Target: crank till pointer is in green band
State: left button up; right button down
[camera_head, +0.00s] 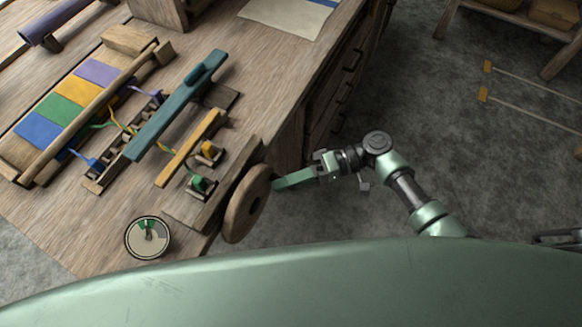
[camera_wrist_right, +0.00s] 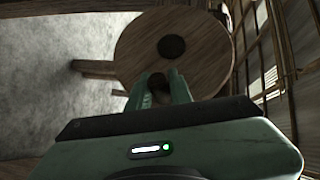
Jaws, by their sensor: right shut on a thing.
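A round wooden crank wheel (camera_head: 247,204) stands on edge at the right side of the loom table. My right gripper (camera_head: 277,185) reaches it from the right. In the right wrist view the wheel (camera_wrist_right: 205,55) faces me, with a dark hub at its middle. There my right gripper (camera_wrist_right: 167,88) is shut on the crank's handle (camera_wrist_right: 173,77), near the wheel's lower rim; the fingers hide most of the handle. A round gauge (camera_head: 147,237) lies on the table's front corner. Its dark pointer points roughly up, near the green band; exact overlap is too small to tell. My left gripper is out of view.
On the table (camera_head: 235,130) stand a teal beam (camera_head: 175,107), a yellow bar (camera_head: 192,147), small spools and a striped cloth (camera_head: 65,105) on the loom. Drawers (camera_head: 345,90) line the table's side. The grey floor (camera_head: 430,110) right of it is mostly clear.

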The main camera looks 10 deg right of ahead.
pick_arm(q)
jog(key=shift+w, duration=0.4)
pick_arm(e)
jog(key=shift+s+f, duration=0.1)
jog(key=shift+f, duration=0.1)
jog(key=c, duration=1.3)
grip_release()
jog(key=shift+r, duration=0.1)
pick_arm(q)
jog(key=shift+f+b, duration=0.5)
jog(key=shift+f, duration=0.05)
pick_arm(e)
jog(key=v, duration=0.7)
jog(key=shift+d, duration=0.35)
